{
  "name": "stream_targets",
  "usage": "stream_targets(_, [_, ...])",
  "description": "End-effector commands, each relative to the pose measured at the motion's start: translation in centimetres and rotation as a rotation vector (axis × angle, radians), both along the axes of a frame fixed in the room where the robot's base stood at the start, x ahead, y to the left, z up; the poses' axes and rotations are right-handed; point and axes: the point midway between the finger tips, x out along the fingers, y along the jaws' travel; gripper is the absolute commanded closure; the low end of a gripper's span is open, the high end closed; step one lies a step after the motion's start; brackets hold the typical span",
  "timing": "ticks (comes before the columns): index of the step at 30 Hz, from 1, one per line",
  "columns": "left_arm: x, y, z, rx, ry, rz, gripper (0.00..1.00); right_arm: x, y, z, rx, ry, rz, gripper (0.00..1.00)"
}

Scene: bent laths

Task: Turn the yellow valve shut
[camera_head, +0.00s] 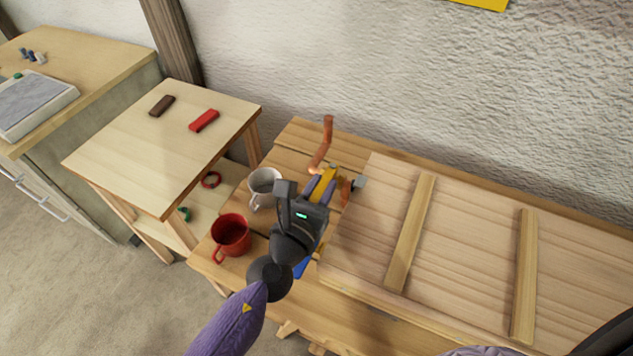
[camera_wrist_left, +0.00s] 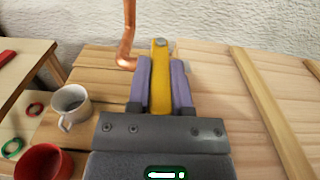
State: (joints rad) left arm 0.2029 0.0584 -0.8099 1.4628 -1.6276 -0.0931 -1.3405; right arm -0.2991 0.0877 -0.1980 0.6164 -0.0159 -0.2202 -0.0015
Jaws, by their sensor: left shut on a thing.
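The yellow valve handle (camera_head: 323,185) is at the back of the wooden table, beside a copper pipe (camera_head: 323,143). My left gripper (camera_head: 322,190) is shut on the yellow handle, with one purple finger on each side of it. In the left wrist view the yellow handle (camera_wrist_left: 160,80) stands between the fingers (camera_wrist_left: 162,88), with a grey bolt at its far end. The copper pipe (camera_wrist_left: 128,35) rises just left of it. The gripper hides much of the valve body. My right gripper is not in view.
A white mug (camera_head: 264,186) and a red mug (camera_head: 231,235) stand left of my left gripper. A wooden panel with two laths (camera_head: 410,235) lies to the right. A side table (camera_head: 165,140) holds a red block (camera_head: 204,120) and a brown block (camera_head: 162,105).

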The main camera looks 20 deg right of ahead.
Motion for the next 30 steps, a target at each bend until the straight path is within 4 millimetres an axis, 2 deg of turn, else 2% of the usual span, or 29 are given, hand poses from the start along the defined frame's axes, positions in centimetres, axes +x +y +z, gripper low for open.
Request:
stream_targets(13, [-0.05, -0.05, -0.09, 0.000, 0.001, 0.006, 1.00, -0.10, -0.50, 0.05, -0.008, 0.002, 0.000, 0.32])
stream_targets(14, [-0.04, -0.05, -0.09, 0.000, 0.001, 0.006, 0.70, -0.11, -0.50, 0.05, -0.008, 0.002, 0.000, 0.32])
stream_targets(18, [-0.03, -0.04, -0.07, 0.000, 0.001, 0.006, 0.40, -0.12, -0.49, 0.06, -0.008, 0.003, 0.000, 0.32])
stream_targets(26, [-0.03, -0.02, -0.03, -0.001, 0.001, 0.006, 0.38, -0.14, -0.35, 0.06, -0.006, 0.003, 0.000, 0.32])
stream_targets(30, [-0.91, 0.75, -0.03, 0.001, 0.002, 0.007, 0.38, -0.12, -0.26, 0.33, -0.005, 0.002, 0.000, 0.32])
